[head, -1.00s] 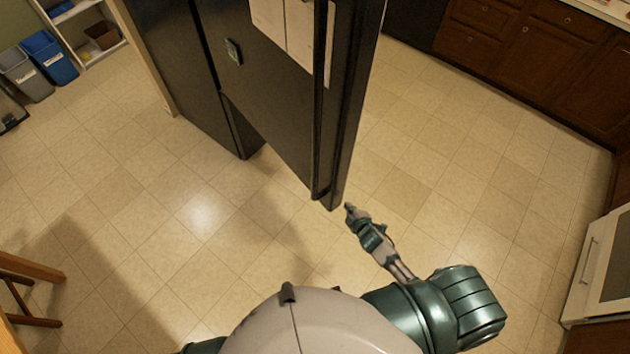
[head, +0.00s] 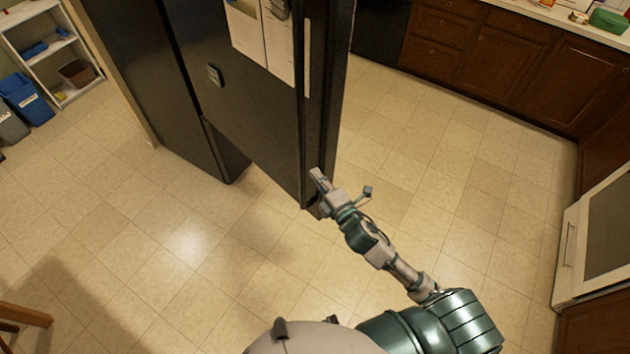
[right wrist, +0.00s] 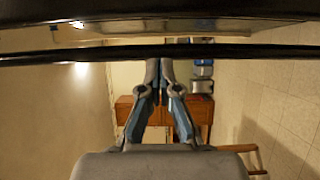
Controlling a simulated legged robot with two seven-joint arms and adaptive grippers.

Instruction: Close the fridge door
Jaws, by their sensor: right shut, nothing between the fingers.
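The fridge door (head: 255,125) is dark, with papers on its face, and stands swung out from the dark fridge (head: 165,95) in the head view. My right gripper (head: 316,174) is at the lower part of the door's free edge. It overlaps the edge in the picture; I cannot tell whether it touches. In the right wrist view my right gripper (right wrist: 166,64) is shut and empty, its tips just below a dark edge (right wrist: 120,53) that spans the picture, likely the door's. My left gripper is not in view.
Open tiled floor (head: 420,170) surrounds the door. Brown cabinets (head: 500,60) line the back right, and a white oven (head: 595,245) stands at the right. A white shelf (head: 50,50) and blue bin (head: 28,98) are at the far left. Wooden furniture (head: 22,314) shows at lower left.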

